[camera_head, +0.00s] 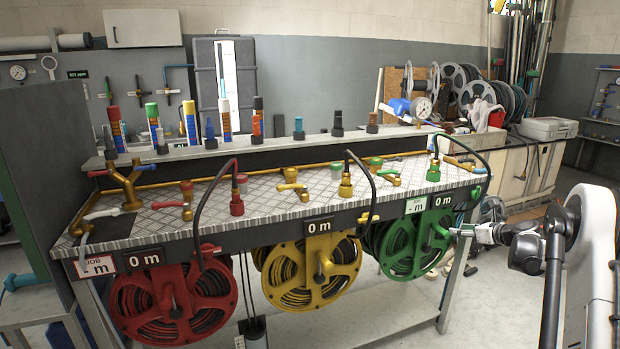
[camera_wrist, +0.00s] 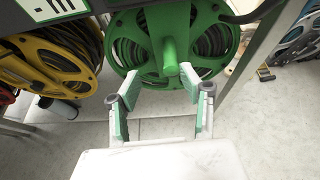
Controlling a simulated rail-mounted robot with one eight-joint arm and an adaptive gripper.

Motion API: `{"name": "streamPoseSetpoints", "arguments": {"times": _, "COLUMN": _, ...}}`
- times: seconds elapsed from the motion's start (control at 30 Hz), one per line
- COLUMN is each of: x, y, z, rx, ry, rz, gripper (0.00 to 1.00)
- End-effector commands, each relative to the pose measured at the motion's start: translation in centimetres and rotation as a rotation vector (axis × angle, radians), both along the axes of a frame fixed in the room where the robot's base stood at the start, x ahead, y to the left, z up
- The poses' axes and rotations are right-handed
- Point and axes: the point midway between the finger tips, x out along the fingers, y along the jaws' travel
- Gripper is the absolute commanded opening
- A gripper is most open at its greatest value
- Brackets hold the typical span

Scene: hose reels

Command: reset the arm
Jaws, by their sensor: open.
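My gripper (camera_head: 463,232) is at the right of the head view, in front of the green hose reel (camera_head: 418,247). In the wrist view, my gripper (camera_wrist: 157,112) is open, with green pads on its two fingers. Nothing sits between the fingers. The green reel (camera_wrist: 127,52) is just beyond the fingertips, and its green handle (camera_wrist: 178,68) points toward me between and beyond them. Whether either finger touches the handle is not clear. My arm extends to the right side of the head view.
A metal-topped bench (camera_head: 262,187) carries valves, taps and hoses. The red reel (camera_head: 172,303) and yellow reel (camera_head: 312,268) hang beneath it; the yellow reel (camera_wrist: 52,62) also shows in the wrist view. A bench leg (camera_head: 456,283) stands near my gripper. Floor space is open toward the right.

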Motion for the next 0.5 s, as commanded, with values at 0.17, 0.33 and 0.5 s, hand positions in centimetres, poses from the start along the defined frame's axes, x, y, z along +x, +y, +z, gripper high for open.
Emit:
{"name": "streamPoseSetpoints", "arguments": {"times": 0.17, "x": -1.1, "y": 5.1, "z": 5.4, "rx": -0.181, "ry": 0.003, "rz": 0.105, "gripper": 0.41}}
{"name": "streamPoseSetpoints", "arguments": {"times": 0.33, "x": -3.1, "y": 10.2, "z": 10.0, "rx": -0.374, "ry": 0.001, "rz": 0.221, "gripper": 0.41}}
{"name": "streamPoseSetpoints", "arguments": {"times": 0.5, "x": -5.9, "y": 15.0, "z": 14.2, "rx": -0.564, "ry": -0.007, "rz": 0.345, "gripper": 0.41}}
